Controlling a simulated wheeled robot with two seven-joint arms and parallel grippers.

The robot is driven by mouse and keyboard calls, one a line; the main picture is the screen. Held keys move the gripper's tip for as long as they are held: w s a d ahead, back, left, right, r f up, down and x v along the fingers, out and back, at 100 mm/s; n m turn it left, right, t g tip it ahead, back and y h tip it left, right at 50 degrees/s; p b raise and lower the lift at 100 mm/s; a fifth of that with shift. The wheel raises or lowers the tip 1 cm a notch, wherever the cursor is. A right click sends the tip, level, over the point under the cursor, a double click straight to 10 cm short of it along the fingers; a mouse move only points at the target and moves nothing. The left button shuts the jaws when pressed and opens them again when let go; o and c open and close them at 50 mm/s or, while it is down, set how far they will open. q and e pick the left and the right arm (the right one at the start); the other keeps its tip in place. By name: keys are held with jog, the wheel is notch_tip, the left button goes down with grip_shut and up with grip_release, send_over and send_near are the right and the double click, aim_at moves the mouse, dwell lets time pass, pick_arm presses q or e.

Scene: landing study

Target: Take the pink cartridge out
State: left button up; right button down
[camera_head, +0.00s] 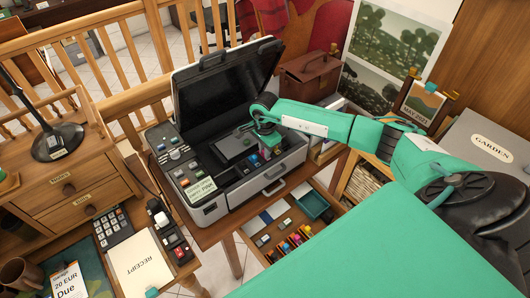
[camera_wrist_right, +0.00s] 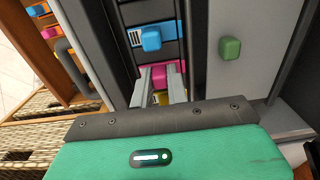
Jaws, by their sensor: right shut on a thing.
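The printer (camera_head: 209,213) stands with its dark lid (camera_head: 228,80) raised. My right gripper (camera_head: 264,150) reaches into its open inside from the right. In the right wrist view, my right gripper (camera_wrist_right: 162,84) has its two fingers on either side of the pink cartridge (camera_wrist_right: 160,70) and is shut on it. The cartridge sits in a row of dark slots, between a blue cartridge (camera_wrist_right: 151,39) and a yellow cartridge (camera_wrist_right: 160,98). The fingers hide part of it. My left gripper is not in view.
An open drawer with several coloured cartridges and a teal tray (camera_head: 314,204) lies below the printer front. A calculator (camera_head: 114,226), a receipt pad (camera_head: 140,262) and a drawer cabinet (camera_head: 72,185) are at left. A brown box (camera_head: 314,75) stands behind.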

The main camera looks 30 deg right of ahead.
dwell(0.5)
jog(key=shift+r, duration=0.15)
jog(key=shift+r+p, duration=1.75)
jog(key=shift+r, duration=1.95)
